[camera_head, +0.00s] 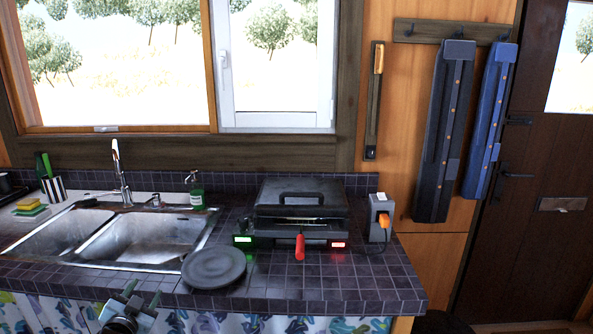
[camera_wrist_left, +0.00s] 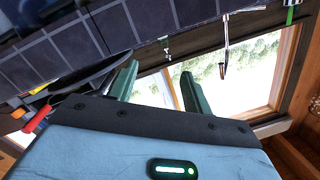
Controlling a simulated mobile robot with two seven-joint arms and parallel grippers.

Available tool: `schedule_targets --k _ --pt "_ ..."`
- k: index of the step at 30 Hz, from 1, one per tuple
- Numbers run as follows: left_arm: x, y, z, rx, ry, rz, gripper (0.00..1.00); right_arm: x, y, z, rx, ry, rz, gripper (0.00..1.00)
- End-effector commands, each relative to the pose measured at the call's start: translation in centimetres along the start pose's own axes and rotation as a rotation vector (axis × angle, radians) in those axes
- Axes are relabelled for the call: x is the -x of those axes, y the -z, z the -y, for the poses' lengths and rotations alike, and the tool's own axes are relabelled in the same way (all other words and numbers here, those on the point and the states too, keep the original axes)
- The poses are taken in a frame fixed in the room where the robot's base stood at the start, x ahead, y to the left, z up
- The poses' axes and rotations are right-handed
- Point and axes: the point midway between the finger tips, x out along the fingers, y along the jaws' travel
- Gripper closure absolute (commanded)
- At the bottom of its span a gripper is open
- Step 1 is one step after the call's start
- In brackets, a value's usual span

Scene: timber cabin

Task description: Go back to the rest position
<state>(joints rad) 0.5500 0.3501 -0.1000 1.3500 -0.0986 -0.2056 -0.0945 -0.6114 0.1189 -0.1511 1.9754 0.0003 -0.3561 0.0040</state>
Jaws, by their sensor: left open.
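My left gripper (camera_head: 130,304) is low in the head view, in front of the counter's front edge and the patterned curtain below it. In the left wrist view its two green fingers (camera_wrist_left: 156,90) are spread apart with nothing between them. A dark plate (camera_head: 214,267) lies on the counter near the front edge, right of the gripper and apart from it. My right gripper is in neither view.
The tiled counter (camera_head: 350,290) holds a double sink (camera_head: 150,238), a soap bottle (camera_head: 196,192), a black grill (camera_head: 300,208) with a red handle (camera_head: 299,247), and a grey socket box (camera_head: 380,217) with an orange plug. A dark door (camera_head: 530,210) stands at right.

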Motion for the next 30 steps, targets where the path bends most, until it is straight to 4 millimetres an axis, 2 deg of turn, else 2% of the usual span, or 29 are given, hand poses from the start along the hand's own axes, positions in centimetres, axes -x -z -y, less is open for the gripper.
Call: schedule_targets --k 5,6,11,14,17,20,24,30 --pt "0.3 -3.1 -1.2 0.215 -0.04 0.163 0.5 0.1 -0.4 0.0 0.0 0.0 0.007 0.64" --pt "1.3 -4.0 -2.6 0.207 -0.056 0.169 0.5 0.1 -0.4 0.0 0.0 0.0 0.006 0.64" --pt "4.6 -6.5 -6.5 0.212 -0.108 0.202 0.5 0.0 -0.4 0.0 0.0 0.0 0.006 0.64" --pt "7.2 -8.3 -9.2 0.221 -0.145 0.229 0.5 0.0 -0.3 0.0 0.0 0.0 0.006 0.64" --pt "10.7 -10.3 -12.3 0.235 -0.19 0.263 0.5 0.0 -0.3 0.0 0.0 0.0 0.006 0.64" --pt "15.3 -12.4 -15.8 0.257 -0.241 0.308 0.5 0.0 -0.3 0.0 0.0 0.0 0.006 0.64" --pt "22.6 -14.6 -20.1 0.297 -0.307 0.375 0.5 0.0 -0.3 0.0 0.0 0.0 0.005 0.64" --pt "33.2 -16.2 -24.4 0.364 -0.385 0.479 0.5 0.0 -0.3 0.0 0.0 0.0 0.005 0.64"
